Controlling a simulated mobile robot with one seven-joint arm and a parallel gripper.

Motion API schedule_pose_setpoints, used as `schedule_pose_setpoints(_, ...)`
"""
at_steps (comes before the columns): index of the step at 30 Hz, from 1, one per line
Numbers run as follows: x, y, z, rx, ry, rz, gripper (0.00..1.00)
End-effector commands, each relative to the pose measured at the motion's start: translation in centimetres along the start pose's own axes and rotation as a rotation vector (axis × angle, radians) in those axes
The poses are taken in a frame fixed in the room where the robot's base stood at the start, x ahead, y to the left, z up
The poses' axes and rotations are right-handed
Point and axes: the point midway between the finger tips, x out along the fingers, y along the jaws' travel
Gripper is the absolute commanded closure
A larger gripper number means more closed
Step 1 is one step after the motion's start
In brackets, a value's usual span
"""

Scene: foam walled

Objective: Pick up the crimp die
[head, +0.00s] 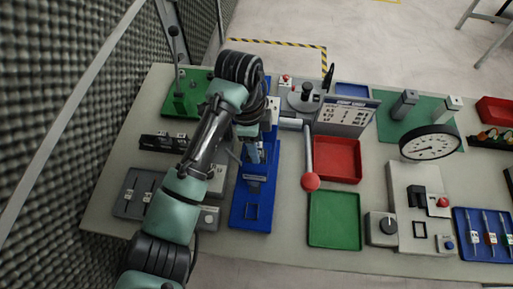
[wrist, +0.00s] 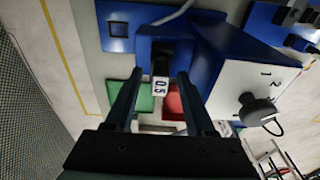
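A small dark block with a white label reading 0.5, which looks like the crimp die (wrist: 160,86), sits at the front of a blue press (wrist: 155,45) in the wrist view. My gripper (wrist: 160,78) is open, with one finger on each side of the die and a gap visible on both sides. In the head view my gripper (head: 255,152) is over the blue press (head: 247,215), and my arm hides part of it. I cannot make out the die clearly there.
A red tray (head: 337,160) and a green tray (head: 334,220) lie right of the press, with a red-knobbed lever (head: 310,181) beside them. A black rack (head: 160,143) and a grey tray (head: 130,205) are at the left.

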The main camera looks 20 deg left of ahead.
Motion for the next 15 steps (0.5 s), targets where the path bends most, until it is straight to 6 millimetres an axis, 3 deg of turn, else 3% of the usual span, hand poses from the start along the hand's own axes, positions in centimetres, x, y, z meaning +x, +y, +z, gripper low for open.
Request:
schedule_pose_setpoints(1,-0.03,-0.01,0.0,0.0,0.0,0.0,0.56)
schedule_pose_setpoints(8,-0.06,-0.01,-0.01,0.0,0.0,0.0,0.98)
schedule_pose_setpoints(15,-0.11,-0.04,-0.01,0.0,0.0,-0.001,1.0)
